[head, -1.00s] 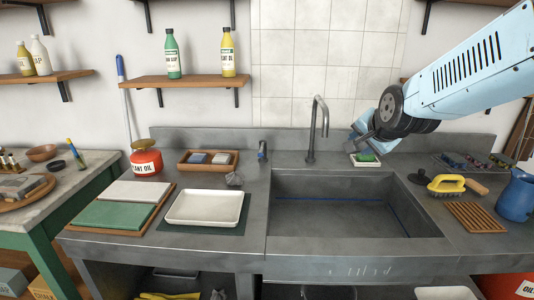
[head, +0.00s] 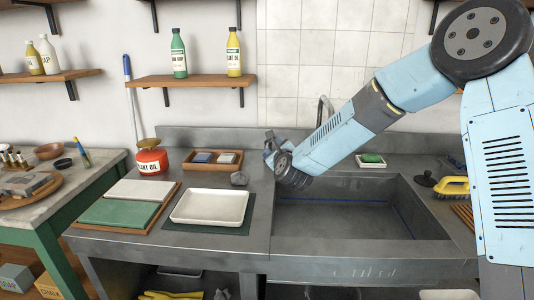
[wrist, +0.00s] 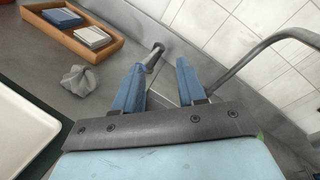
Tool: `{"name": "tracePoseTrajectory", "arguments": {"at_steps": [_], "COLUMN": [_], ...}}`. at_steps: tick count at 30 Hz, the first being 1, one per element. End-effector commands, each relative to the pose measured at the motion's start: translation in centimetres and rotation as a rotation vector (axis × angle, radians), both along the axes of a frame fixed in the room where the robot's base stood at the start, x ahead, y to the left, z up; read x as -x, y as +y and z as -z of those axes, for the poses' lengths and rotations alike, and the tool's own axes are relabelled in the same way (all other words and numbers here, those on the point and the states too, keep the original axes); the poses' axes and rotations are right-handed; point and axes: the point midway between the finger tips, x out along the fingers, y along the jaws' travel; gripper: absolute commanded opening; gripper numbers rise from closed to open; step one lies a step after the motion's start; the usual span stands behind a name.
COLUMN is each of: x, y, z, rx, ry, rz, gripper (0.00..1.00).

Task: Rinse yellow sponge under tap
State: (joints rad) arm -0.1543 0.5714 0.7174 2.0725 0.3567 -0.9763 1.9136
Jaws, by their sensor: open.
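My gripper (head: 269,145) is open at the back of the counter, left of the sink basin (head: 345,222). In the wrist view its two blue fingers (wrist: 160,70) stand on either side of a small grey lever-like fitting (wrist: 154,58); I cannot tell whether they touch it. The curved grey tap (head: 324,102) is mostly hidden behind my arm in the head view; its pipe shows at the right in the wrist view (wrist: 252,52). A small green-topped block in a white dish (head: 372,164) sits behind the basin. I cannot make out a clearly yellow sponge.
A wooden tray (head: 211,167) with a blue and a pale block, a grey crumpled lump (head: 239,178) and a white tray (head: 208,207) lie left of the basin. A red oil can (head: 151,162) stands further left. A yellow-handled brush (head: 453,186) lies at right.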

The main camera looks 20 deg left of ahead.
Motion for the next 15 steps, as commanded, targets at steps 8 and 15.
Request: {"name": "tracePoseTrajectory", "arguments": {"at_steps": [8,15], "x": [-0.2,0.1], "y": [3.4,4.4], "z": [4.4,7.4], "rx": [-0.454,-0.747], "ry": [0.132,0.201], "rz": [0.152,0.275], "gripper": [0.41,0.41]}}
